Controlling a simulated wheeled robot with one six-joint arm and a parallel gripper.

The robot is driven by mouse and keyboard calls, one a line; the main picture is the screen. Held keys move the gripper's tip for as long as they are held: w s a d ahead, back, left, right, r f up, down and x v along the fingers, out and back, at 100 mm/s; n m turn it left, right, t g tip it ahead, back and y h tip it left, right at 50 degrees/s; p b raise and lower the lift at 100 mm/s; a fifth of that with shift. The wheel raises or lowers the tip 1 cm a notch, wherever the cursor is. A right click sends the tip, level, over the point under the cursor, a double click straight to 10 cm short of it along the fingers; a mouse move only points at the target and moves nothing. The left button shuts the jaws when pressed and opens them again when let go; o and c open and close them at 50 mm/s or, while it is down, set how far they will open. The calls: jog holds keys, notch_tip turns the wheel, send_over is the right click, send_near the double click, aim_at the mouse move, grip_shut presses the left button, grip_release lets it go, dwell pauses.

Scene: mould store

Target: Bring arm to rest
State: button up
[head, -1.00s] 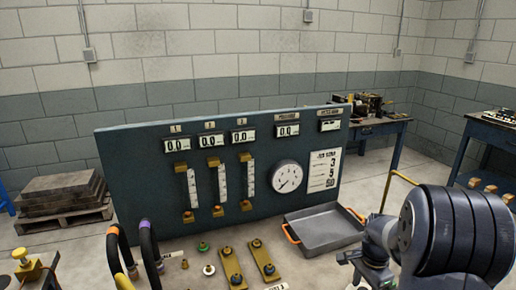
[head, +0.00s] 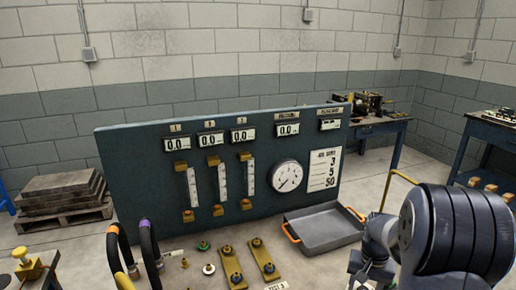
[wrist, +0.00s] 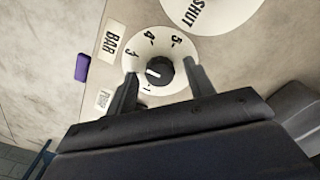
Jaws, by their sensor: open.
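My gripper (head: 368,274) is at the lower right of the head view, in front of the grey tray and low in the picture. In the wrist view my gripper (wrist: 159,72) has its two dark fingers apart, with nothing held between them. A black knob (wrist: 160,70) on a round white dial marked with numbers shows between and beyond the fingertips. Whether the fingers touch the dial plate I cannot tell.
A dark panel (head: 130,170) with displays, flow tubes and a gauge stands ahead. A grey tray (head: 325,232) with orange handles sits before it. Hoses (head: 150,250) and brass fittings (head: 232,265) lie front left. A purple block (wrist: 82,67) lies left of the dial.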

jog(key=n, duration=0.4)
jog(key=shift+n, duration=0.3)
jog(key=shift+r, duration=1.05)
